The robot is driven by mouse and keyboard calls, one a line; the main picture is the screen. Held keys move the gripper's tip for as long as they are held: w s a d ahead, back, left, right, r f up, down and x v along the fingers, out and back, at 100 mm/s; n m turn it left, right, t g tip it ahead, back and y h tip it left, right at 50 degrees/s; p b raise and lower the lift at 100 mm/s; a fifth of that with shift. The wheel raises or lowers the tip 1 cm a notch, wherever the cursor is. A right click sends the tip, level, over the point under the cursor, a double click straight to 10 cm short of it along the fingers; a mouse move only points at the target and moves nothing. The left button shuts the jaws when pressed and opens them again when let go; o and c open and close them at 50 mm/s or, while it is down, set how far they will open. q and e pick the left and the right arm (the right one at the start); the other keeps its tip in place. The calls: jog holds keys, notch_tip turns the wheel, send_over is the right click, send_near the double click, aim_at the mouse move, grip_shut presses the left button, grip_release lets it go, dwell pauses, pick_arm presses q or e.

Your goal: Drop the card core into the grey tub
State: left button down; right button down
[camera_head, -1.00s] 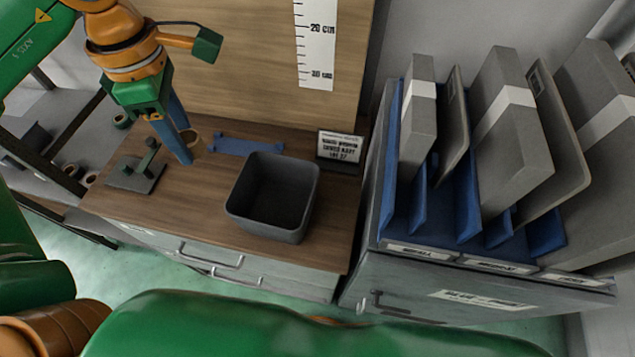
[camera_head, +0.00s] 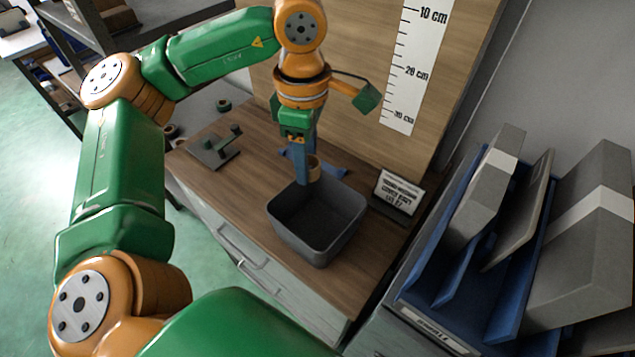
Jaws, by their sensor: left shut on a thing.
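The card core (camera_head: 314,169) is a small tan ring. My left gripper (camera_head: 302,180) points down with its blue fingers shut on the core. The core is above the back rim of the grey tub, and from this angle I cannot tell how high it is. The grey tub (camera_head: 330,240) is a dark, open, square container standing on the wooden worktop, and the part of its inside that shows looks empty. My fingers cover a little of the core and of the tub's back edge. My right gripper is not in view.
A blue bracket (camera_head: 332,166) lies behind the tub. A dark stand with a post (camera_head: 214,150) is at the left of the worktop (camera_head: 235,185). A small sign (camera_head: 398,192) stands right of the tub. A blue rack (camera_head: 470,290) with grey binders is further right.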

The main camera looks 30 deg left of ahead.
pick_arm(q)
jog(key=shift+c, duration=1.7)
grip_release()
jog(key=shift+s+a, duration=0.1)
jog(key=shift+a, duration=0.15)
jog(key=shift+d+r, duration=0.1)
notch_tip(320, 180, up, 7)
jog(key=shift+p, duration=0.35)
notch_tip(320, 180, up, 9)
jog(key=p, duration=0.6)
